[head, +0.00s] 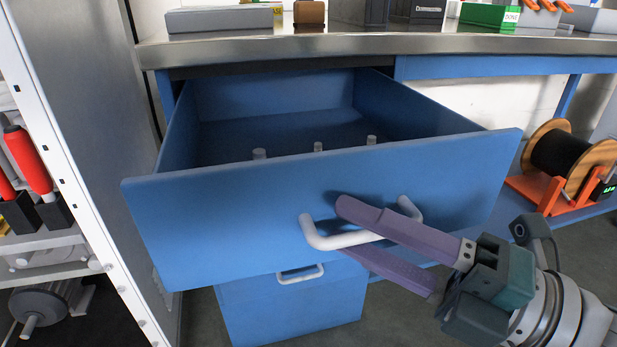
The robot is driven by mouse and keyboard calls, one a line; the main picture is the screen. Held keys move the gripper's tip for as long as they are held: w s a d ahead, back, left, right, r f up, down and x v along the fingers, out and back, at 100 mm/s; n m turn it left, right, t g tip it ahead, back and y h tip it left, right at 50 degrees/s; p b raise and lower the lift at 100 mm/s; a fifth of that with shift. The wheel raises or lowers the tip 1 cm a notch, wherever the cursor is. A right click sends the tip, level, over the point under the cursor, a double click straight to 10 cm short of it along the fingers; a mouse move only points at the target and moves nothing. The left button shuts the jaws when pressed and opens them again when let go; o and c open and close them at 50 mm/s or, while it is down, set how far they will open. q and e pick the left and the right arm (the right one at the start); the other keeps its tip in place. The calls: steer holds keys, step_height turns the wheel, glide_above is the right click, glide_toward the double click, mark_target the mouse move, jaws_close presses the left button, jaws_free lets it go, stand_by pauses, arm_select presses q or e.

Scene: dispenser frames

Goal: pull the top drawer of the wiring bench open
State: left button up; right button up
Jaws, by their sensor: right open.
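The top drawer (250,210) of the wiring bench (380,43) is blue and stands well out from the frame, so its inside shows. Several small pale pegs show inside, above its front edge. Its white bar handle (345,240) is on the front panel. My right gripper (388,243) is at the handle, with one purple finger above the bar and the other below it. The jaws are open, and I cannot tell whether a finger touches the bar. My left gripper is not in view.
A closed lower drawer (290,305) with a white handle is below. A grey cabinet side and a white perforated rack (70,170) stand close on the left. A cable spool (565,160) on an orange stand is at right. Boxes and tools lie on the benchtop.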

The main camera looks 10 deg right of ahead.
steer(key=v, duration=1)
stand_by(0.4)
